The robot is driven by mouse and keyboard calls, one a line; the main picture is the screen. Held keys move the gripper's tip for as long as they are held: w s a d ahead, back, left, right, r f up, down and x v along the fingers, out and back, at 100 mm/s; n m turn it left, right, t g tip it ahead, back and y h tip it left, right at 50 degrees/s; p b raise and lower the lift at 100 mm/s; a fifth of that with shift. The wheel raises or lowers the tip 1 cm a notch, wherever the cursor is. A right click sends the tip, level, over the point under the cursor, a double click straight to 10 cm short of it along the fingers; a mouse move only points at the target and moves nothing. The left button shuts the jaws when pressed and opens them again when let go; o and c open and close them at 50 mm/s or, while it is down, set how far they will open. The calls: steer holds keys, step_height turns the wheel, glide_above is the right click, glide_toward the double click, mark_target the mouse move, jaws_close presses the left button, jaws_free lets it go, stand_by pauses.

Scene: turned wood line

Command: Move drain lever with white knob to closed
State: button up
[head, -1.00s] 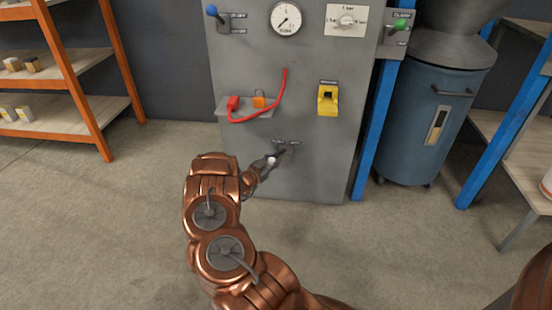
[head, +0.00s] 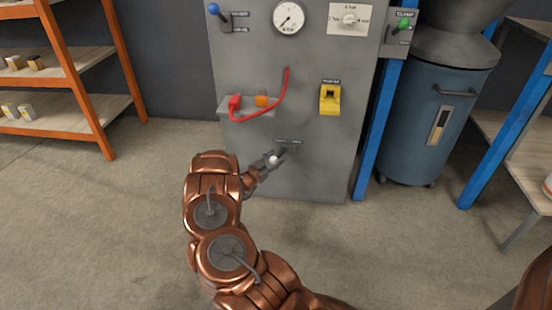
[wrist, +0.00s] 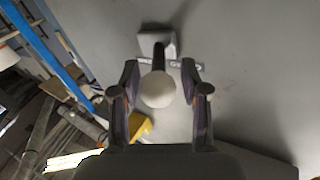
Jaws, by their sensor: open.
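The drain lever's white knob (wrist: 158,90) sits between the two open fingers of my gripper (wrist: 160,100) in the wrist view, with a visible gap on each side. Its dark stem runs back to a grey mount (wrist: 157,45) on the panel. A small label, partly hidden, lies beside the mount. In the head view the white knob (head: 273,160) shows at the tip of my gripper (head: 268,163), low on the grey panel (head: 320,170). I cannot read the lever's labelled position clearly.
A blue post (head: 376,130) and blue drum (head: 425,125) stand at right.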

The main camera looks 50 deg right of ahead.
steer(key=a, duration=1.1)
